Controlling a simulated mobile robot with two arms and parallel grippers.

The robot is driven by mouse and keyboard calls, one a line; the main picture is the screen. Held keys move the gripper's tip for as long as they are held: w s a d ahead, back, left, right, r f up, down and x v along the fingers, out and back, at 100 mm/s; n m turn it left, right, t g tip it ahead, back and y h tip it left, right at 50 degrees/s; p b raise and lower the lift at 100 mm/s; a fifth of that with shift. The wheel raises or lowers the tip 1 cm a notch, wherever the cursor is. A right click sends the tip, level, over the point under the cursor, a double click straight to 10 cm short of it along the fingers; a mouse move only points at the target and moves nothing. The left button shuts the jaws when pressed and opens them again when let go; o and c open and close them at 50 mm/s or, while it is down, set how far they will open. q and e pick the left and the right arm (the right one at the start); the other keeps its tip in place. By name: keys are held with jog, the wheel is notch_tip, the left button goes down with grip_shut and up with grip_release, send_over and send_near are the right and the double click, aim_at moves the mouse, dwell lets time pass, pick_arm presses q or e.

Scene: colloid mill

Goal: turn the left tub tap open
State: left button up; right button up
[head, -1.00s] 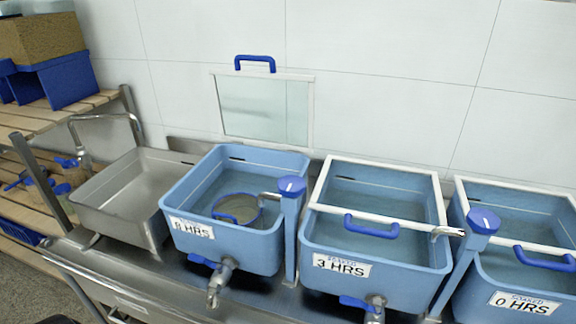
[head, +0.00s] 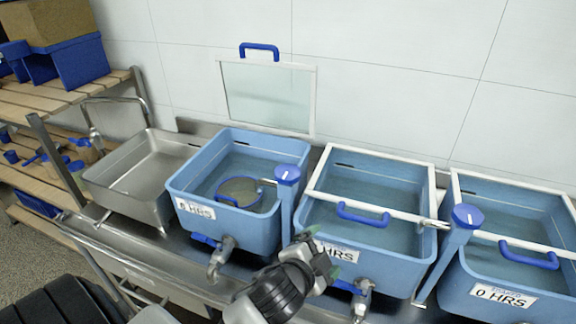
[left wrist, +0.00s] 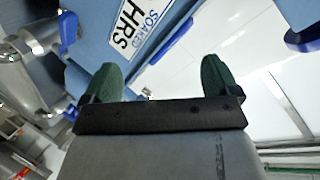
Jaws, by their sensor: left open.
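The left tub (head: 188,196) is blue, holds water and carries a label ending in HRS. Its metal tap (head: 219,258) sticks out of the front near the bottom, with a blue lever (head: 206,240) pointing left. My left gripper (head: 322,252) is open and empty, in front of the middle tub (head: 394,270), to the right of the left tub's tap and apart from it. It partly covers the middle tub's label. In the left wrist view the green fingertips (left wrist: 160,76) are spread. A metal tap and blue lever show there at the left, beside a label; which tub's is unclear.
The middle tub's tap (head: 362,298) is close to my gripper. Blue-capped posts (head: 287,205) stand between the tubs. A steel sink (head: 145,180) is left of the left tub, and a wooden shelf (head: 75,100) further left. The right tub (head: 500,270) is at the far side.

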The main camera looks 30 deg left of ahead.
pick_arm(q)
jog(key=w+d+r+m+t+h, duration=0.3)
jog(key=r+m+h, duration=0.1)
jog(key=r+m, duration=0.25)
jog(key=w+d+r+m+t+h, duration=0.3)
jog(key=r+m+h, duration=0.1)
jog(key=r+m, duration=0.25)
jog(key=d+r+m+g+h, duration=0.6)
jog(key=m+h, duration=0.4)
jog(key=m, duration=0.4)
jog(key=m+g+y, duration=1.4)
jog(key=m+y, duration=0.4)
jog(key=m, duration=0.6)
send_near(287, 171)
notch_tip(287, 171, down, 9)
jog(key=shift+f+p, duration=0.1)
jog(key=shift+p, duration=0.7)
